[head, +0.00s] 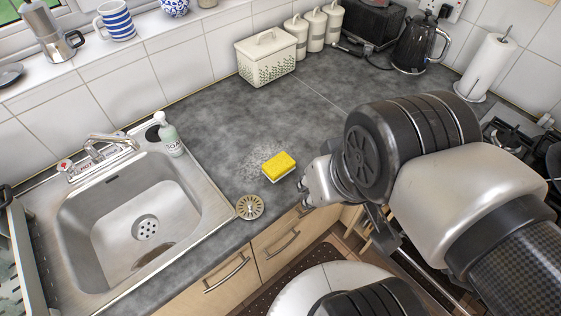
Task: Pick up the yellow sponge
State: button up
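The yellow sponge (279,165) lies on the grey counter, to the right of the sink and near the counter's front edge. It has a yellow top and a pale underside. My gripper (303,195) is just right of and slightly below the sponge in the head view, apart from it in the picture. Its fingers are small and partly hidden by my wrist, so their opening is unclear. No object shows between them.
A round metal strainer (250,207) lies left of the sponge by the counter edge. The steel sink (205,205) and soap bottle (168,135) are at left. A bread bin (266,60), canisters (314,30) and black kettle (414,45) stand behind.

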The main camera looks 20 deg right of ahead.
aim_at(282, 164)
jog(key=u, duration=1.15)
jog(key=z, duration=1.15)
jog(key=i+j, duration=0.1)
jog(key=j, duration=0.15)
jog(key=i+j+u, duration=0.15)
jog(key=k+j, duration=0.05)
